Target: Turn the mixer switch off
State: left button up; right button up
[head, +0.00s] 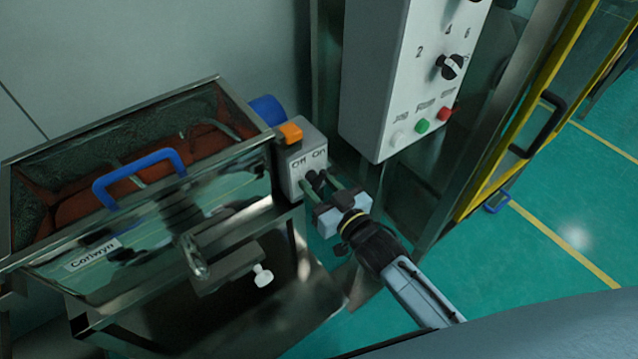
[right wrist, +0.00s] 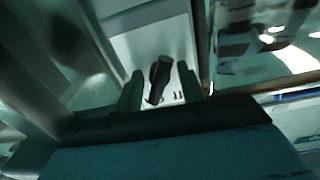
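The mixer switch is a small black lever (head: 315,179) on the front of a grey box (head: 293,162) at the right end of the mixer. Off and on labels are printed above the lever. My right gripper (head: 319,184) is at the box front, with its two greenish fingers on either side of the lever. In the right wrist view the black lever (right wrist: 160,78) stands tilted between the fingers (right wrist: 160,88), with a gap on each side. The gripper looks open; I see no firm contact. My left gripper is out of view.
The mixer tank (head: 150,215) with a blue handle (head: 138,178) fills the left. An orange piece (head: 290,132) sits on the switch box. A white control panel (head: 405,90) with a knob and buttons hangs close on the right. A yellow-framed door (head: 530,110) stands beyond it.

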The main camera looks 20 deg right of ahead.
jog(key=c, duration=0.7)
grip_shut()
jog(key=shift+n, duration=0.3)
jog(key=n+p, duration=0.1)
jog(key=n, duration=0.2)
jog(key=n+p, duration=0.1)
jog(key=n, duration=0.1)
jog(key=shift+n, duration=0.4)
jog(key=n, duration=0.3)
jog(key=shift+d, duration=0.1)
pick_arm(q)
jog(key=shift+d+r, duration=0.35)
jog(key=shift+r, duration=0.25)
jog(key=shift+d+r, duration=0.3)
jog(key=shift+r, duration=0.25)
pick_arm(e)
jog(key=shift+c, duration=0.4)
grip_release()
jog(key=shift+n, duration=1.3)
jog(key=o, duration=1)
